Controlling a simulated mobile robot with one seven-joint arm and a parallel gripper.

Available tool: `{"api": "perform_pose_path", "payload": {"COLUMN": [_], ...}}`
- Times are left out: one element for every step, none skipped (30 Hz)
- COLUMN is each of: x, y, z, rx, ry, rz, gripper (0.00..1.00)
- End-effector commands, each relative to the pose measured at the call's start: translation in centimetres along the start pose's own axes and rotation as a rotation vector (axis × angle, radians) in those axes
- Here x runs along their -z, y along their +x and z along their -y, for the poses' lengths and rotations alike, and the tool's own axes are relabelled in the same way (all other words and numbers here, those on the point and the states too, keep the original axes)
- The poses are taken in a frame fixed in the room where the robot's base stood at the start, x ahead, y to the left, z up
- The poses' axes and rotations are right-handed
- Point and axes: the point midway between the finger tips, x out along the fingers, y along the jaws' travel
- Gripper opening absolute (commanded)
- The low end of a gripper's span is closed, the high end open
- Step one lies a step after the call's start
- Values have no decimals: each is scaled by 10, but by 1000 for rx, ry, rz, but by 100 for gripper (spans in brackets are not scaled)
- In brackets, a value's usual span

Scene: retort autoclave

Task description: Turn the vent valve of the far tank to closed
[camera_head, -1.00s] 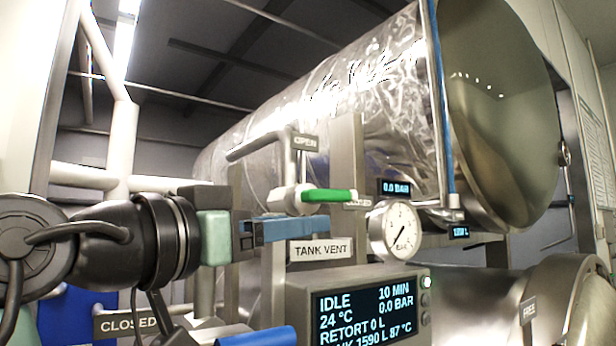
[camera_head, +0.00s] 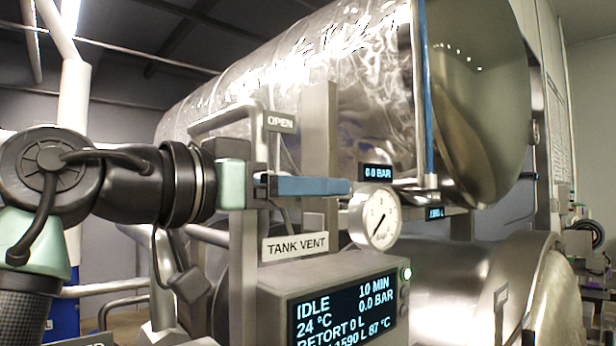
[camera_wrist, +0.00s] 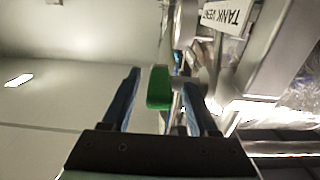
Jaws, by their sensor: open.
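The tank vent valve has a green lever, which shows in the wrist view (camera_wrist: 159,90) between the two blue fingers of my gripper (camera_wrist: 163,80). The fingers stand apart on either side of the lever; I cannot tell whether either touches it. In the head view my gripper (camera_head: 345,187) reaches right, level, in front of the valve, and hides the green lever. The "TANK VENT" label (camera_head: 295,247) is just below it. The "OPEN" sign (camera_head: 281,122) is above it on the left; the sign at the lever's right end is hidden.
A pressure gauge (camera_head: 376,218) stands close to the right of my fingertips. The control panel (camera_head: 345,310) reads IDLE, 24 °C, 0.0 BAR. A grey upright post (camera_head: 319,130) and a bent pipe (camera_head: 225,118) are close behind the gripper. The large foil-wrapped tank (camera_head: 370,90) fills the background.

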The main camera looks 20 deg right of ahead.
Motion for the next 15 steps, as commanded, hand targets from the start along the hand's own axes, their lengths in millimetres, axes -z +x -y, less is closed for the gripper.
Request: {"api": "perform_pose_path", "payload": {"x": [0,0,0,-1,-1,-1,-1,-1,-1,-1,0,0,0,0,0], "y": [1,1,1,1,1,1,1,1,1,1,0,0,0,0,0], "z": [0,0,0,0,0,0,0,0,0,0,0,0,0,0,0], "rx": [0,0,0,0,0,0,0,0,0,0,0,0,0,1,1], "ry": [0,0,0,0,0,0,0,0,0,0,0,0,0,0,0], "rz": [0,0,0,0,0,0,0,0,0,0,0,0,0,0,0], "gripper": [60,60,60,60,60,60,56,51,44,38,33,26,20,15,8]}}
